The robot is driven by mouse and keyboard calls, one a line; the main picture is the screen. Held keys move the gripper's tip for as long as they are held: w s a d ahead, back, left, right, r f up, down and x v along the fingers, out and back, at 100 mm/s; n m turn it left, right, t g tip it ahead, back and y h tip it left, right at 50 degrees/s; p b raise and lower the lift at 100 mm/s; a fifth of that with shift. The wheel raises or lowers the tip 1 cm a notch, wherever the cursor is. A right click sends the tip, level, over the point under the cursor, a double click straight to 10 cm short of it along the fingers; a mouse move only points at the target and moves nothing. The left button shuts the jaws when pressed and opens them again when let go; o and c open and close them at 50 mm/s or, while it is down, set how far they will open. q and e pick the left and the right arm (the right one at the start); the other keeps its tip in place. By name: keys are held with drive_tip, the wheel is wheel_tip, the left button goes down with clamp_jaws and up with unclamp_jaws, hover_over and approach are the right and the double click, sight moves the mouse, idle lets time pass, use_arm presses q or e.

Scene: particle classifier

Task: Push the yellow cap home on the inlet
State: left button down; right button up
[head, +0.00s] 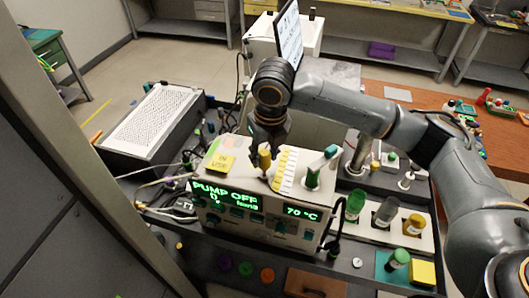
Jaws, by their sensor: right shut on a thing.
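The yellow cap (264,158) is upright over the top of the white pump unit (284,213), near its front edge. My right gripper (266,143) comes down from above and is shut on the yellow cap. The inlet is hidden under the cap and gripper, so I cannot tell whether the cap touches it or how deep it sits. My left gripper is out of view.
A yellow label (221,163) and a strip of pale yellow keys (287,170) lie beside the cap. A green-topped white part (323,165) stands close on the right. Several capped bottles (386,212) stand further right. Cables crowd the left side.

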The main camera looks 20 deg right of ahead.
sight(265, 163)
drive_tip(key=shift+f+b, duration=0.3)
drive_tip(key=shift+f, duration=1.5)
drive_tip(key=o, duration=1.1)
drive_tip(key=shift+o, duration=0.2)
drive_tip(key=shift+r, duration=0.15)
wheel_tip(265, 163, up, 12)
drive_tip(key=s, duration=0.2)
drive_tip(key=shift+d+f, duration=0.2)
